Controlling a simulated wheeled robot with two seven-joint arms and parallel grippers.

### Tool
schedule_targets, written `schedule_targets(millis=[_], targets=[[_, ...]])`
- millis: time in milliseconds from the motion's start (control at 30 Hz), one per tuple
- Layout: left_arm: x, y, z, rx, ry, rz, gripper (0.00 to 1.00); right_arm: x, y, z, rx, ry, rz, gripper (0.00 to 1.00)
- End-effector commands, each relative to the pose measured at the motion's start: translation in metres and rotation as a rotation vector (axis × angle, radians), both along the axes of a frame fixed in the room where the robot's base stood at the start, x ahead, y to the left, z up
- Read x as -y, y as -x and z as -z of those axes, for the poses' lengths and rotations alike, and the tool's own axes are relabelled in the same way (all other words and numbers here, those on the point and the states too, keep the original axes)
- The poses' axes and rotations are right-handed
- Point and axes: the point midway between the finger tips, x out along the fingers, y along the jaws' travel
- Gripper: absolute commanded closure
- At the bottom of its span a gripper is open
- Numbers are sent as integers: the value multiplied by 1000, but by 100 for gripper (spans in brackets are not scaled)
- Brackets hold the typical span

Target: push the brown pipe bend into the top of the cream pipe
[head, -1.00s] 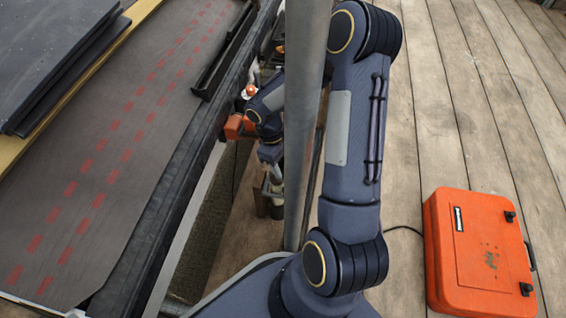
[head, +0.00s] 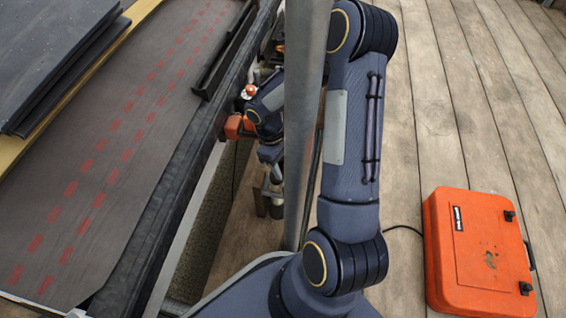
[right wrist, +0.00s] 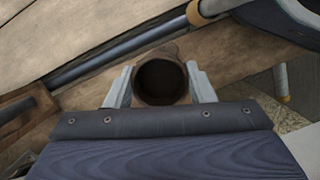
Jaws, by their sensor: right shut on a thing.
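The brown pipe bend (right wrist: 160,82) is between the two grey fingers of my right gripper (right wrist: 161,78) in the right wrist view. Its dark round open end faces the camera, and a finger presses on each side. The far side of the bend and what lies beneath it are hidden. In the head view my right arm reaches past a grey pole, down into the gap beside the roof edge. The gripper is small and partly covered there. I cannot clearly make out the cream pipe or whether the bend touches it. My left gripper is not in view.
A grey upright pole (head: 306,120) stands close in front of my right arm. The roof slope (head: 110,150) with red dashed marks lies left, with dark slabs (head: 50,60) on it. An orange case (head: 480,250) lies on the plank deck (head: 440,120) at the right.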

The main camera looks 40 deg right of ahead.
Motion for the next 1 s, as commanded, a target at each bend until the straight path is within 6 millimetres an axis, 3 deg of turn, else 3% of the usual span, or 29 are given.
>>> schedule_targets(millis=[200, 233, 400, 600, 733, 1000], targets=[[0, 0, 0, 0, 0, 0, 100, 0, 0, 0, 1, 0, 0, 77], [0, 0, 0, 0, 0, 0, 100, 0, 0, 0, 1, 0, 0, 47], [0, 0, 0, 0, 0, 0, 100, 0, 0, 0, 1, 0, 0, 26], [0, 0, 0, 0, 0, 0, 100, 0, 0, 0, 1, 0, 0, 24], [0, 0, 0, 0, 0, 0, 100, 0, 0, 0, 1, 0, 0, 7], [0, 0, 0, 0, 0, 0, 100, 0, 0, 0, 1, 0, 0, 7]])
